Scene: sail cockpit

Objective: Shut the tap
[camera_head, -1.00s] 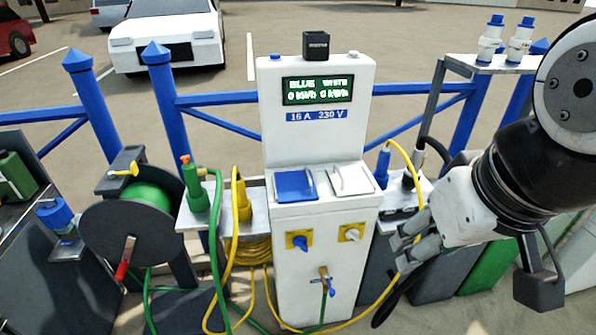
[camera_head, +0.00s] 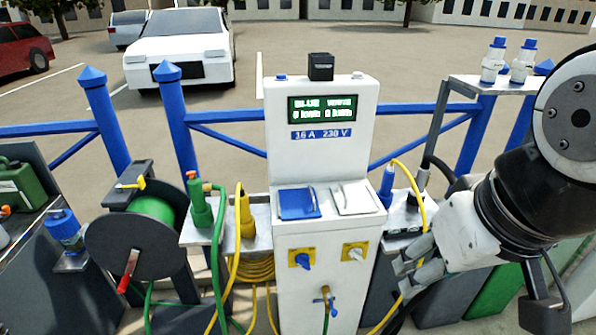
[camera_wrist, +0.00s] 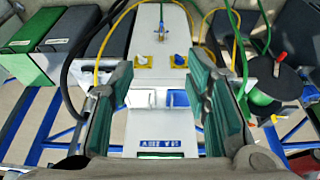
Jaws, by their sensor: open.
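The tap (camera_head: 328,300) is a small brass tap with a blue lever, low on the front of the white power pedestal (camera_head: 300,262). A green hose hangs from it. In the head view the lever points down and to the right of the spout. The tap (camera_wrist: 162,32) also shows in the wrist view, upside down and small, beyond the fingertips. My gripper (camera_head: 402,275) is to the right of the pedestal, apart from the tap. In the wrist view my gripper (camera_wrist: 160,72) has its two fingers spread wide, with nothing held between them.
A hose reel (camera_head: 140,245) and hanging green and yellow lines stand to the left. A side shelf with a yellow cable (camera_head: 418,190) is near my gripper. Blue railings (camera_head: 412,142) run behind.

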